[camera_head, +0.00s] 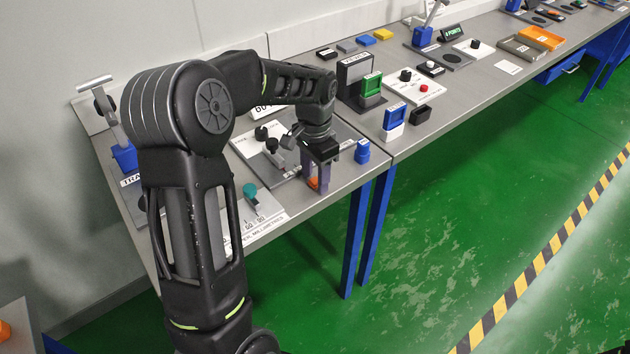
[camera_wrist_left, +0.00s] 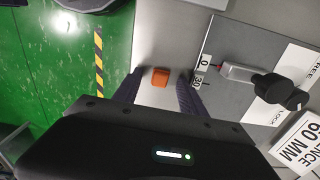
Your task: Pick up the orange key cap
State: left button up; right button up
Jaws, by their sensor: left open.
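The orange key cap (camera_wrist_left: 160,77) lies on the grey bench top near its front edge, between my left gripper's open fingers in the left wrist view. In the head view a bit of the orange key cap (camera_head: 313,183) shows low between the fingers. My left gripper (camera_head: 319,183) points down over it, open, with a finger on each side; it also shows in the left wrist view (camera_wrist_left: 158,82). Whether the fingers touch the cap I cannot tell. My right gripper is not in view.
A blue cylinder (camera_head: 362,152) stands close to the right of the gripper. A plate with a black knob (camera_wrist_left: 276,88) and a scale lies beside it. A teal-knobbed piece (camera_head: 250,192) is to the left. The bench's front edge is close, with green floor (camera_head: 430,220) beyond.

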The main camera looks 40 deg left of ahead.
pick_arm(q)
jog(key=shift+c, duration=0.2)
grip_shut()
dwell(0.6)
